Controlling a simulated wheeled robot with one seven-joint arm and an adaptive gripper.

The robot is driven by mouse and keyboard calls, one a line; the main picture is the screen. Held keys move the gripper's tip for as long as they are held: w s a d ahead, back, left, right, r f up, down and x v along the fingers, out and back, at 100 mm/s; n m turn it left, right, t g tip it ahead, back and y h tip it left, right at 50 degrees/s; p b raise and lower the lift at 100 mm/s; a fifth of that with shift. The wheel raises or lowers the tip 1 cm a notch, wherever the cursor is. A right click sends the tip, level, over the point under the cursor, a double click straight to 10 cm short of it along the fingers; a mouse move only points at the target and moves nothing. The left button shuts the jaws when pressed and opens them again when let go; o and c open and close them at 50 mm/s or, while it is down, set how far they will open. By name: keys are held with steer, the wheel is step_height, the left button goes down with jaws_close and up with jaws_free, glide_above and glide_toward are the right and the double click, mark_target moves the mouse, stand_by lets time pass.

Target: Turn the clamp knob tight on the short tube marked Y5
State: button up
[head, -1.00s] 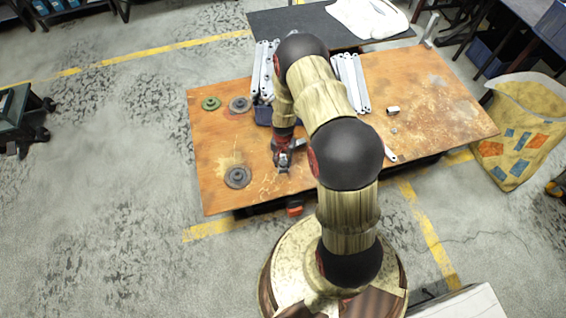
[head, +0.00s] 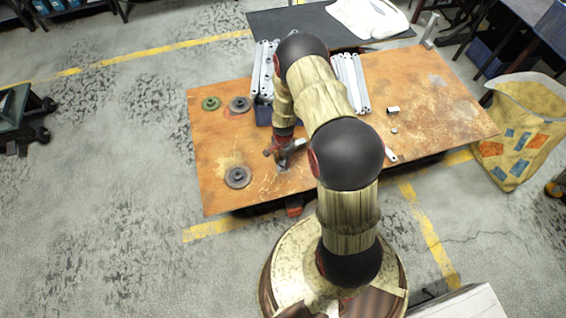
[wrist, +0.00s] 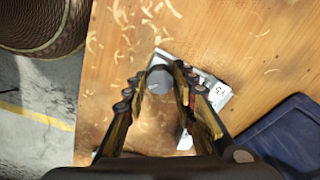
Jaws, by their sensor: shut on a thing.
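My gripper (wrist: 159,76) points down at the wooden table, its two fingers on either side of a round grey knob (wrist: 160,81) and shut on it. The knob belongs to a pale metal clamp piece (wrist: 166,55), whose label, reading Y5 (wrist: 220,91), shows just right of the right finger. The fingers hide part of this piece, and I cannot make out the short tube apart from the clamp. In the head view my gripper (head: 284,155) is low over the left part of the table, and the knob is too small to tell there.
The brown table (head: 440,95) has a dark blue bin (wrist: 290,140) close to the right of the gripper. Long pale tubes (head: 350,82) lie at the back. The table's right half is mostly clear.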

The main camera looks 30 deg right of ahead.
steer(key=m, duration=0.9)
steer(key=shift+m, duration=0.3)
steer(key=o, duration=1)
step_height(320, 180, up, 6)
steer(key=p, duration=0.4)
